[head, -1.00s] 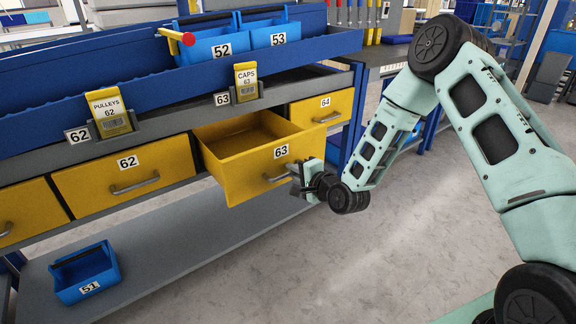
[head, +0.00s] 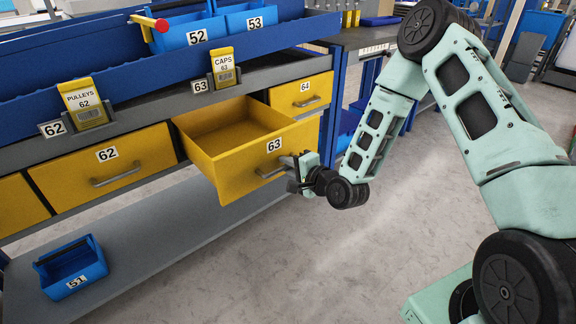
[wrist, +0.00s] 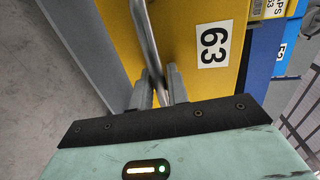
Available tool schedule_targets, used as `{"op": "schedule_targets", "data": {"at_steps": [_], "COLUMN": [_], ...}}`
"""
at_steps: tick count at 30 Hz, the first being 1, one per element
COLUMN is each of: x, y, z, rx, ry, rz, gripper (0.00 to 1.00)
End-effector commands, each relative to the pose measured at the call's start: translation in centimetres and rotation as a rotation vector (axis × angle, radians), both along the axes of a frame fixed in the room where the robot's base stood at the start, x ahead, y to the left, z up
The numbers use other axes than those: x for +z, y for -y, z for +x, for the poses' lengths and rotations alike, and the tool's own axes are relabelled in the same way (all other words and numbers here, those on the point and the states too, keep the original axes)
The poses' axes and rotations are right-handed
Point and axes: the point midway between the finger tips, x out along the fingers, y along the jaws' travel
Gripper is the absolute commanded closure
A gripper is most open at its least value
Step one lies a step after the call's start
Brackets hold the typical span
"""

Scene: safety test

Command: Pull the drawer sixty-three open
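The yellow drawer 63 (head: 232,172) stands well out of the workbench in the head view, and its inside looks empty. Its number label and yellow front also show in the wrist view (wrist: 232,85). The drawer's grey bar handle (head: 271,171) is on its front. In the wrist view the handle (wrist: 147,40) runs down between the two fingers of my gripper (wrist: 161,97). In the head view my gripper (head: 293,172) is at the handle, in front of the drawer. The fingers look closed about the handle; the exact contact is partly hidden.
Closed yellow drawers 62 (head: 75,178) and 64 (head: 290,95) flank drawer 63. A blue bin 51 (head: 75,270) sits on the grey lower shelf (head: 150,240). Blue bins 52 (head: 175,37) and 53 (head: 240,20) stand above.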

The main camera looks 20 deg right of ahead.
Motion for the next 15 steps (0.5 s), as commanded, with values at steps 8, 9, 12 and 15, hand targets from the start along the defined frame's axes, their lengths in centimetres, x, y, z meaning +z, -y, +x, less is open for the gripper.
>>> {"op": "schedule_targets", "data": {"at_steps": [8,9,12,15], "x": [0.1,0.2,0.5,0.9], "y": [0.1,0.2,0.7,1.3], "z": [-0.3,-0.6,-1.9,-3.9], "rx": [0.0,0.0,-0.001,-0.001], "ry": [0.0,-0.001,-0.002,-0.004], "rz": [0.0,0.0,-0.001,0.0], "gripper": [0.83,0.83,0.83,0.83]}}
